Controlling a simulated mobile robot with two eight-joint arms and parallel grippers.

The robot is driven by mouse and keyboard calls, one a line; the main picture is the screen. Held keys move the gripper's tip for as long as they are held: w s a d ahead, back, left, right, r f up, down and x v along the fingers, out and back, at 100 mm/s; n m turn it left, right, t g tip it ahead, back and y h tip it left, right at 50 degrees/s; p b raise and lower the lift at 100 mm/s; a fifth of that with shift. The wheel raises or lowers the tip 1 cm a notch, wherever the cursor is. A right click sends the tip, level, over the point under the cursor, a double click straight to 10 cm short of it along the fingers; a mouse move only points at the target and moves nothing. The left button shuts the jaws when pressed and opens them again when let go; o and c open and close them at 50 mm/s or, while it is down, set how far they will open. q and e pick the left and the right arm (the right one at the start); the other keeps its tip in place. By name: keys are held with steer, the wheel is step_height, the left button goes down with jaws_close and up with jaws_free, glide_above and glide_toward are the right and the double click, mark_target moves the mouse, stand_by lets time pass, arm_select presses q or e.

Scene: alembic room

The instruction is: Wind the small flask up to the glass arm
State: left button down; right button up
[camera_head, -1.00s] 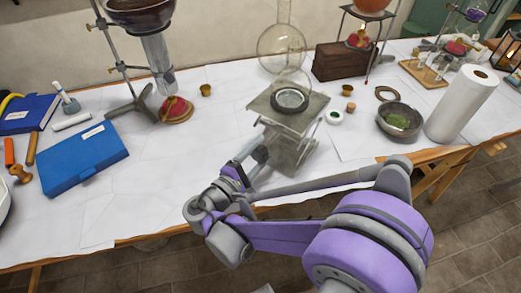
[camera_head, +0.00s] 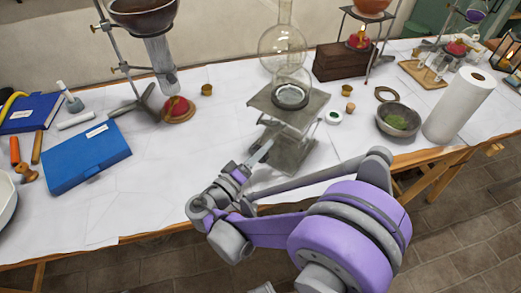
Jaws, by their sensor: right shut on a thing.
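A clear round small flask (camera_head: 293,79) sits in a dark ring (camera_head: 290,96) on the top plate of a grey lab jack (camera_head: 262,104). The jack's crossed legs stand on the white-covered table, partly open. A larger clear glass bulb with a tall neck (camera_head: 282,45) shows behind and above the small flask; whether the two touch I cannot tell. My right gripper (camera_head: 261,154) is at the jack's near left side, below its plate, shut on a part there, likely its screw knob. The fingers hide that part. My left gripper is out of view.
A red burner (camera_head: 177,108) and a stand with a brown bowl (camera_head: 142,16) are at the left of the jack. A grey bowl of green matter (camera_head: 398,121) and a paper roll (camera_head: 459,104) are at right.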

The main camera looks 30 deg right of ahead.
steer(key=shift+m, duration=1.2)
steer(key=o, duration=1.4)
steer(key=v, duration=1.1)
steer(key=shift+p, duration=0.3)
